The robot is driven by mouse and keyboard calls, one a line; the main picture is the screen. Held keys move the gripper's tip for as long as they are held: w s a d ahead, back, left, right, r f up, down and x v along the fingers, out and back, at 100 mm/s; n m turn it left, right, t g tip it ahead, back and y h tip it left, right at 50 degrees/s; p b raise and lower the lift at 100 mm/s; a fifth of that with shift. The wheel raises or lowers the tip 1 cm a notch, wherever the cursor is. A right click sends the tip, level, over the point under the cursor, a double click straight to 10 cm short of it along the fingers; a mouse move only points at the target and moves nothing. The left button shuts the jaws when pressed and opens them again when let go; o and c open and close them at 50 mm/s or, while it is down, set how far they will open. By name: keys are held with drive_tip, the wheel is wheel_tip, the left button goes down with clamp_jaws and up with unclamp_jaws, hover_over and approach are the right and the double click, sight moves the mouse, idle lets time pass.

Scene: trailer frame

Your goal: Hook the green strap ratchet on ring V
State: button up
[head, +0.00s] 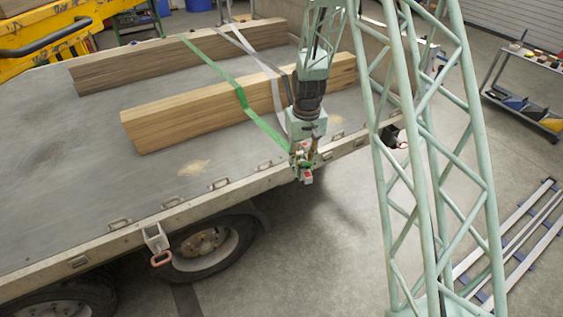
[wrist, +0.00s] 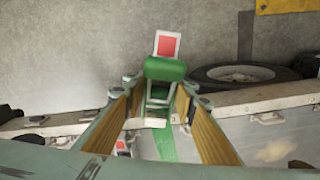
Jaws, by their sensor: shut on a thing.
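The green strap ratchet (wrist: 165,70) sits between the two fingers of my gripper (wrist: 160,92) in the wrist view. A red-and-white plate (wrist: 167,45) shows at its far end. In the head view my gripper (head: 304,165) is shut on the ratchet at the trailer's side edge, and the ratchet is mostly hidden there. The green strap (head: 240,95) runs from it up over both timber beams. Several tie-down rings (head: 220,183) line the trailer edge. No letters are readable, so I cannot tell which one is ring V.
Two timber beams (head: 205,112) lie on the trailer deck (head: 60,165). A grey strap (head: 272,75) crosses them too. A bracket with a red loop (head: 161,258) hangs from the edge above a wheel (head: 205,248). The floor beside the trailer is clear below my gripper.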

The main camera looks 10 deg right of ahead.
drive_tip(key=s+d, duration=0.1)
drive_tip(key=d, duration=0.1)
drive_tip(key=s+d, duration=0.1)
drive_tip(key=shift+s+d, duration=0.35)
drive_tip(key=shift+d, duration=0.05)
drive_tip(key=shift+d, duration=0.1)
